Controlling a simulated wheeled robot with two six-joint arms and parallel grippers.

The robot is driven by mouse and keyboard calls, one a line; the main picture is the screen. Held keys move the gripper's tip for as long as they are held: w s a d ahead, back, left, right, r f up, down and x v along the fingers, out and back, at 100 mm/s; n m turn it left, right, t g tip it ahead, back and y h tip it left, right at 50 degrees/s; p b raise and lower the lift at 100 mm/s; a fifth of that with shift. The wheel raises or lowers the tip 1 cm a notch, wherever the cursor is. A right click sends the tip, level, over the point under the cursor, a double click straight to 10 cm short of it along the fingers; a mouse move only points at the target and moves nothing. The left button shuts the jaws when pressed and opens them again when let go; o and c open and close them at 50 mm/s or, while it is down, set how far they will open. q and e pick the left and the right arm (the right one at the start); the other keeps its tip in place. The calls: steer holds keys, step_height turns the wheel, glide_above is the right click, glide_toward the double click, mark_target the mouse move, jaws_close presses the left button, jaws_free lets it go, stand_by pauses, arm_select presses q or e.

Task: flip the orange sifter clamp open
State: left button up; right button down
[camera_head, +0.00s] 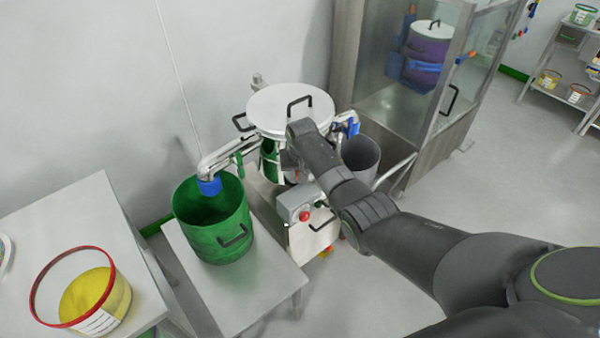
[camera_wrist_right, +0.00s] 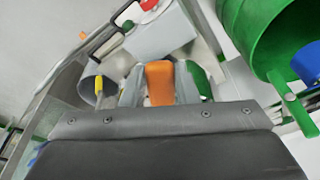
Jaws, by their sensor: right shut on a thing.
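The orange sifter clamp (camera_wrist_right: 160,84) shows in the right wrist view, between the two pale fingers of my right gripper (camera_wrist_right: 160,92). The gripper is shut on it. In the head view my right arm reaches in from the right to the front of the sifter (camera_head: 272,108), under its white lid. My left gripper is in neither view.
A green bucket (camera_head: 213,240) stands on a low table left of the sifter, under a blue-ended spout (camera_head: 209,186). A grey bin (camera_head: 361,157) stands right of it. The control box (camera_head: 300,204) with a red button is close below my forearm. Floor at right is clear.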

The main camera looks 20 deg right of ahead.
steer(key=c, duration=1.5)
jaws_free()
steer(key=shift+w+d+r+t, duration=0.2)
steer(key=shift+w+r+t, duration=0.1)
steer(key=shift+w+r, duration=0.55)
steer(key=shift+o, duration=1.3)
steer(key=shift+f, duration=0.1)
steer(key=shift+o, duration=0.6)
steer(key=shift+w+f, duration=0.15)
steer(key=shift+f, duration=0.2)
steer(key=shift+s+r, duration=0.1)
steer(key=shift+s, duration=0.1)
steer(key=shift+s+a+r, duration=0.15)
steer(key=shift+s+r, duration=0.05)
steer(key=shift+r, duration=0.25)
steer(key=w+b+v, duration=0.1)
steer(key=v, duration=1.5)
steer(key=shift+r, duration=0.2)
